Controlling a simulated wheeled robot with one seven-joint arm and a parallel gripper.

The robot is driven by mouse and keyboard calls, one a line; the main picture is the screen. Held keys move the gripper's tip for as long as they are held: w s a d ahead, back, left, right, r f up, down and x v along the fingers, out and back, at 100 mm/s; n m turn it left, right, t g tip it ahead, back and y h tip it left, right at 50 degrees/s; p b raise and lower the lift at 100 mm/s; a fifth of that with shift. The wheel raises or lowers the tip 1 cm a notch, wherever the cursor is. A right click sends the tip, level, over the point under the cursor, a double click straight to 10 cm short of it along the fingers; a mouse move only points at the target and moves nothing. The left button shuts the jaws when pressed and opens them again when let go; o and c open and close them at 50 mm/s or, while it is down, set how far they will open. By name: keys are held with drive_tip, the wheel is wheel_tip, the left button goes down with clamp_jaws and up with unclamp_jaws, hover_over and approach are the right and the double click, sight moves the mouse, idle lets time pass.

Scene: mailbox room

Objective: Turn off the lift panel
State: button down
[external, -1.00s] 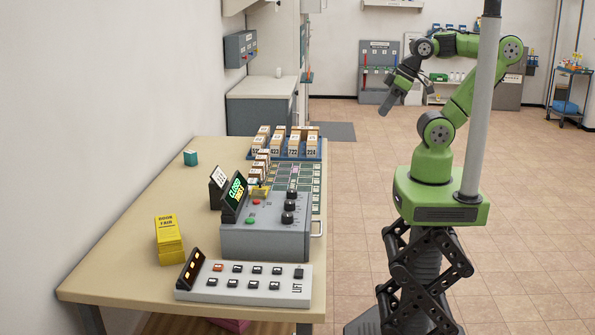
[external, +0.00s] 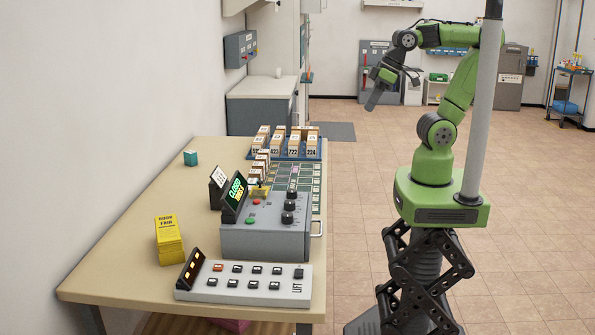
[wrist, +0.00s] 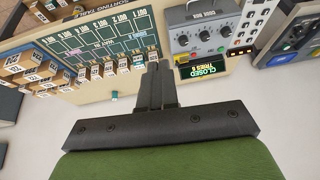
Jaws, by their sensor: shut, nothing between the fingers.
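The lift panel (external: 245,284) is a pale sloped box at the near end of the table, marked LIFT. It carries rows of black buttons, one orange button (external: 218,267) and a black switch (external: 298,273) at its right end. A small dark display (external: 191,268) with lit orange marks stands at its left. Part of the panel shows at the top right of the wrist view (wrist: 262,12). My gripper (external: 370,106) is shut and empty, raised in the air to the right of the table, well away from the panel. Its closed fingers show in the wrist view (wrist: 158,75).
A grey code box (external: 265,238) with knobs and a lit CLOSED sign (external: 236,190) stands just behind the panel. A yellow book fair stack (external: 168,240) is at left. A sorting board with labelled blocks (external: 290,145) fills the far end.

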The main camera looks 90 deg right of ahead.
drive_tip(key=w+a+f+g+b, duration=0.1)
drive_tip(key=w+a, duration=0.8)
drive_tip(key=w, duration=0.2)
drive_tip(key=b, duration=0.2)
hover_over(298, 274)
drive_tip(key=s+d, duration=0.1)
drive_tip(key=s, duration=0.3)
wheel_tip(298, 274, down, 16)
drive_tip(key=shift+g, duration=0.4)
drive_tip(key=x, duration=0.4)
drive_tip(key=b+x, duration=0.1)
drive_tip(key=x, duration=0.8)
drive_tip(key=shift+s+d+f, duration=0.1)
drive_tip(key=shift+s+d, duration=0.05)
drive_tip(key=shift+s, duration=0.25)
drive_tip(key=shift+f, duration=0.5)
